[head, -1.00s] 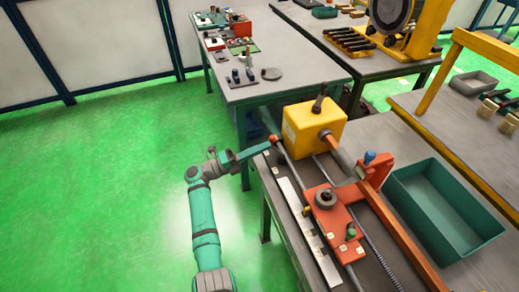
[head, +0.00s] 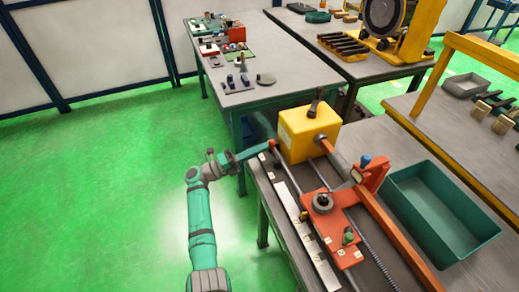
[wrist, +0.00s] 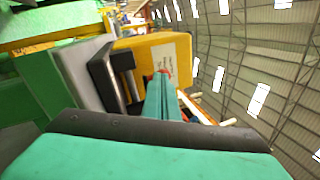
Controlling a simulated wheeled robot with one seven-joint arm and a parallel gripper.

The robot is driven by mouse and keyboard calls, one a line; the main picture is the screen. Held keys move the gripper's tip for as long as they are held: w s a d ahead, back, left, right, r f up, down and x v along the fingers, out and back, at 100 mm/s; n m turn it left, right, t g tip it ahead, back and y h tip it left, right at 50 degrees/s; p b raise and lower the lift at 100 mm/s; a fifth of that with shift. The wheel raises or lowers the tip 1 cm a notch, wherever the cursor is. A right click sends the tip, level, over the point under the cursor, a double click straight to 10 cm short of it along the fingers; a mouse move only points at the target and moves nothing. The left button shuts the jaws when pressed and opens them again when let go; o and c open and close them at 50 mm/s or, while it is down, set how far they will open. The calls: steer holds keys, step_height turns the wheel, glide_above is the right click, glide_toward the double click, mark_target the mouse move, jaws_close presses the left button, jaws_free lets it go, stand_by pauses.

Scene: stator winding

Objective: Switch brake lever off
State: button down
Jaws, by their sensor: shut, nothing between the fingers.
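The winding machine has a yellow box (head: 300,138) with a dark upright lever (head: 316,100) on top. A red-orange tip (head: 272,143) of a thin grey rod stands at the box's left side. I cannot tell which of these is the brake lever. My gripper (head: 266,147) is shut and empty, its teal fingers reaching right to the red-orange tip; contact cannot be told. In the wrist view my gripper (wrist: 162,80) points at the yellow box (wrist: 165,52), with a red bit showing just beyond the fingertips.
An orange carriage (head: 335,228) and long orange bar sit on the machine's bench. A green bin (head: 445,225) stands to the right. A grey table (head: 270,92) with small parts lies behind. Green floor (head: 100,200) is open to the left.

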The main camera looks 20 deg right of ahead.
steer(key=shift+a, duration=0.1)
steer(key=v, duration=1.3)
steer(key=shift+w+f, duration=0.35)
steer(key=shift+w, duration=0.35)
